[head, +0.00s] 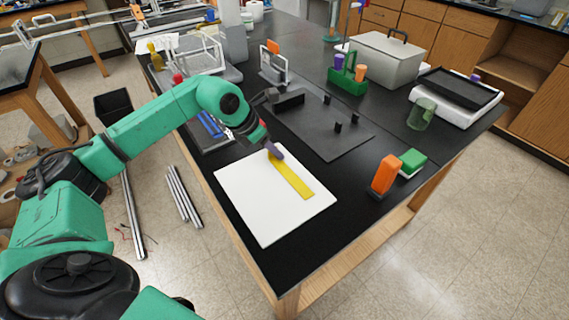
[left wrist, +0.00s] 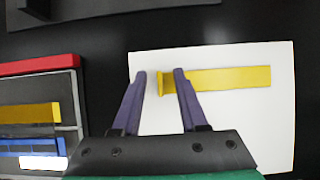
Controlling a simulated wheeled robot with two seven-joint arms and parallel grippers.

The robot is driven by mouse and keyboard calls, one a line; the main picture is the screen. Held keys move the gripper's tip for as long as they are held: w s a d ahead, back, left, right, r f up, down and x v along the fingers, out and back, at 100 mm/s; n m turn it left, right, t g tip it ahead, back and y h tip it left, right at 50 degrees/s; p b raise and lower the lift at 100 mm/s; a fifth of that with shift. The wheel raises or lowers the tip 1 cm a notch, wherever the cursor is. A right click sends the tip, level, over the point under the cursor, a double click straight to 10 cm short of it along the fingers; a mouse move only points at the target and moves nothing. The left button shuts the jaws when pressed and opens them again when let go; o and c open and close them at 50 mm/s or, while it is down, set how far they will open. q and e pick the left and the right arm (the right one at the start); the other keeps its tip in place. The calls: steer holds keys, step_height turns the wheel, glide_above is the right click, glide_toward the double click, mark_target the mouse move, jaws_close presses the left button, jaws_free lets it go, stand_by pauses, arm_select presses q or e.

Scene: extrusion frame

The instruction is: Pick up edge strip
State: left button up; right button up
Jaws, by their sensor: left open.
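The edge strip (head: 293,178) is a flat yellow bar lying on a white board (head: 250,210) in the head view. In the left wrist view the strip (left wrist: 225,79) runs to the right, and its left end has a short raised-looking lip. My left gripper (head: 274,150) is at the strip's far end in the head view. In the left wrist view the purple fingers of the left gripper (left wrist: 161,73) are apart, one on each side of the lip. I cannot tell whether they touch it. My right gripper is not in view.
A black plate with upright posts (head: 320,125) lies behind the board. A tray with a red edge (left wrist: 40,66) holds yellow and blue strips beside the board. An orange block (head: 384,174) and a green and white block (head: 412,162) stand to the right. The board's front is clear.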

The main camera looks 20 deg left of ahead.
arm_select(q)
steer(key=shift+f, duration=0.2)
jaws_close()
steer(key=shift+r, duration=0.1)
